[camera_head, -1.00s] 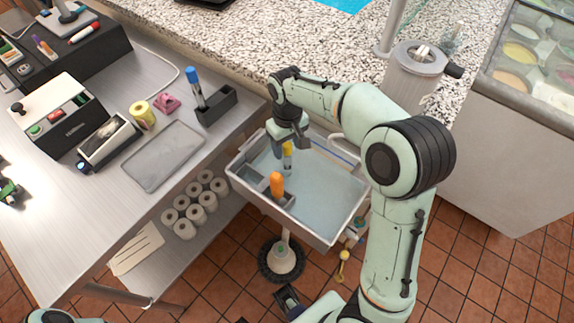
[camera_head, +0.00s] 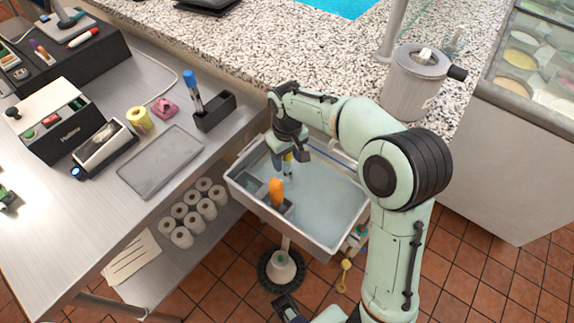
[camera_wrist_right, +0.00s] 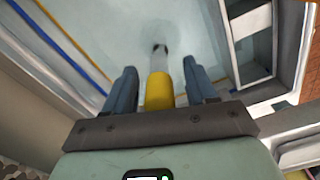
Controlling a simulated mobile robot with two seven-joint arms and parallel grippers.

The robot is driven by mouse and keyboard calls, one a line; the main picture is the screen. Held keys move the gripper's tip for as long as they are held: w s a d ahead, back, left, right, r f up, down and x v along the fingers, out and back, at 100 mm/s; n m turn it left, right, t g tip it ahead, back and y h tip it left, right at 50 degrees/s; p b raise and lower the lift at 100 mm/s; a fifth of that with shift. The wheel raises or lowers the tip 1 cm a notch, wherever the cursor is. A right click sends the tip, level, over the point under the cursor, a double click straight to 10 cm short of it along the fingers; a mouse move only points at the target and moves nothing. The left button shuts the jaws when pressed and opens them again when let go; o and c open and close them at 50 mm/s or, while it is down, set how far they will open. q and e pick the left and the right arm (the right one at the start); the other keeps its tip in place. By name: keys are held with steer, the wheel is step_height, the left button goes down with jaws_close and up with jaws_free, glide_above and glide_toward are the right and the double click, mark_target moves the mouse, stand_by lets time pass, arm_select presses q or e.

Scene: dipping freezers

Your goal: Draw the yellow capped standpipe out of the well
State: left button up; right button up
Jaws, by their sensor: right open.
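The well (camera_head: 320,240) is a pale grey basin with bluish water, beside the steel table. The yellow capped standpipe (camera_head: 288,168) stands in it toward the far left side, mostly hidden by my right gripper (camera_head: 290,157) in the head view. In the right wrist view, the standpipe's yellow cap (camera_wrist_right: 159,90) lies between the two blue-grey fingers of my right gripper (camera_wrist_right: 160,78), which is open. A gap shows on each side of the cap, so the fingers are around it without visible contact.
An orange-handled tool (camera_head: 276,191) stands in a dark holder at the well's left side. The steel table (camera_head: 60,235) holds a grey tray (camera_head: 160,162), a black block with a blue-capped marker (camera_head: 192,92) and a yellow roll (camera_head: 139,120). A speckled counter (camera_head: 300,60) lies behind.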

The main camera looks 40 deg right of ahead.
jaws_close()
arm_select(q)
steer(key=shift+w+r+p, duration=0.25)
steer(key=shift+r+p, duration=0.5)
steer(key=shift+w+r+p, duration=0.2)
steer(key=shift+r+p, duration=0.55)
arm_select(e)
steer(key=shift+r, duration=1.6)
arm_select(q)
steer(key=shift+w+r+p, duration=0.25)
steer(key=shift+r+p, duration=0.25)
steer(key=shift+r, duration=0.05)
steer(key=shift+w+r+p, duration=0.2)
steer(key=shift+r+p, duration=0.25)
steer(key=shift+r, duration=0.05)
arm_select(e)
steer(key=shift+r, duration=1.3)
